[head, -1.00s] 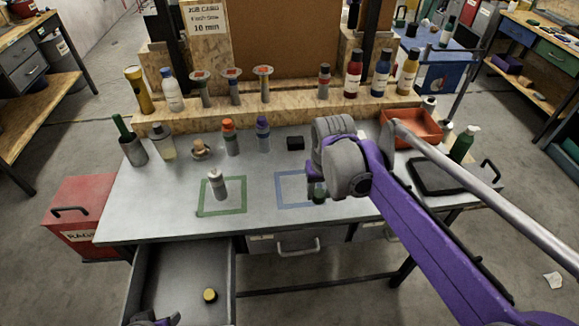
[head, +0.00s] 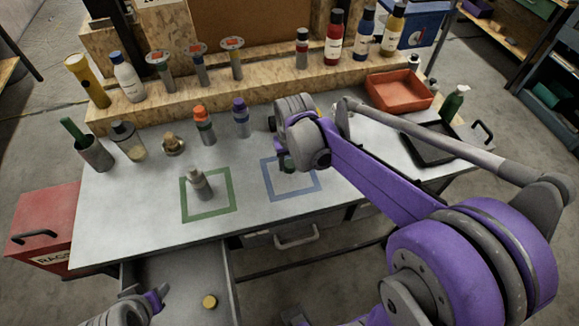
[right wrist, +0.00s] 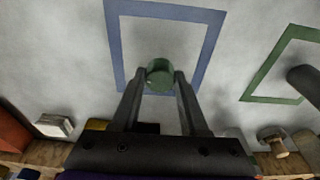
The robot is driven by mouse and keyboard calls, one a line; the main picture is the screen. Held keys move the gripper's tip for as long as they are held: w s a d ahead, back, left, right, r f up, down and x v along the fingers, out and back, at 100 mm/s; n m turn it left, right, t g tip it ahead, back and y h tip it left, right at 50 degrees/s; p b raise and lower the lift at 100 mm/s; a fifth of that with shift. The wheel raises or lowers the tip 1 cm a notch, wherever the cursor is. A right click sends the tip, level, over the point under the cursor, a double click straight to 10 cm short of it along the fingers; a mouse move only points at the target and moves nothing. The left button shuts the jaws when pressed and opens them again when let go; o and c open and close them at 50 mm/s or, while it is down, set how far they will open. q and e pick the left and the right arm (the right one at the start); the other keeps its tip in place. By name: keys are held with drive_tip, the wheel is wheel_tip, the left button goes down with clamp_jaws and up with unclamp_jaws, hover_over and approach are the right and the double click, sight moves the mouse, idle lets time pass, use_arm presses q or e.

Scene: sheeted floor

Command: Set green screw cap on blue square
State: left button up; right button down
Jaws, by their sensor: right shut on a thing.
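The green screw cap (right wrist: 160,74) is between the fingertips of my right gripper (right wrist: 160,82), which is shut on it. In the right wrist view the cap overlaps the near edge of the blue square (right wrist: 117,50), a taped outline on the bench. I cannot tell whether the cap touches the bench. In the head view the right gripper (head: 288,160) hangs over the blue square (head: 292,194) and partly hides it, with a dark green bit of the cap showing. My left gripper (head: 155,298) is low at the bottom left by the drawer; its jaw state is unclear.
Orange-capped (head: 204,126) and purple-capped (head: 241,119) bottles stand behind. An open drawer (head: 185,270) holds a yellow-topped round item (head: 210,302). A red tray (head: 400,92) sits back right.

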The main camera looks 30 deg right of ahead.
sight(290, 164)
drive_tip(key=shift+f, duration=1.3)
drive_tip(key=shift+f, duration=0.2)
drive_tip(key=shift+c, duration=2.1)
unclamp_jaws()
drive_tip(key=shift+r, duration=0.15)
